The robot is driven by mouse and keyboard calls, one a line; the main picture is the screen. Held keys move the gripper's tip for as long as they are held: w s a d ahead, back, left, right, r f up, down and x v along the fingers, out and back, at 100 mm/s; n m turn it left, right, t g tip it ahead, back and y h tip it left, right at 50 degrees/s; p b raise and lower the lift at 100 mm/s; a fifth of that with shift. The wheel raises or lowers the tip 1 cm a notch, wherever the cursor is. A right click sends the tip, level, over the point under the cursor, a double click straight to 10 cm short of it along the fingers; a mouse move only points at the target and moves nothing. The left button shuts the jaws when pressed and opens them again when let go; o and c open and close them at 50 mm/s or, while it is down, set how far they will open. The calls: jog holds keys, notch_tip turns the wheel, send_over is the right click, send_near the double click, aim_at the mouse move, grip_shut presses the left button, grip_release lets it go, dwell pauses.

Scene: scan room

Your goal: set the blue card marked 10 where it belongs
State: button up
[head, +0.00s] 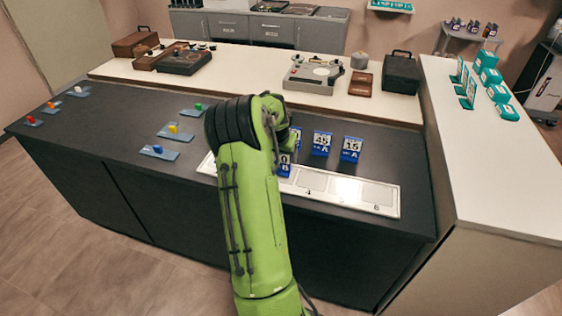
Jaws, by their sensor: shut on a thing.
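A blue-and-white card (284,166) shows just right of my green arm, low over the white numbered strip (330,188). Only a 0 and a B can be read on it; its left part is hidden by the arm. My gripper (283,150) is mostly hidden behind the arm and is shut on this card. I cannot tell whether the card touches the strip. The strip has marked places, with a 4 and a 6 readable and bare; its left middle is hidden.
Blue cards marked 45 A (322,143) and 15 A (351,149) stand behind the strip, with another card (296,138) partly hidden beside my wrist. Small coloured pieces on blue plates lie left on the dark counter (110,125). A recorder (313,74) stands on the white ledge behind.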

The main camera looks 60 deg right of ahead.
jog(key=shift+f, duration=0.5)
jog(key=shift+f, duration=0.2)
jog(key=o, duration=1.1)
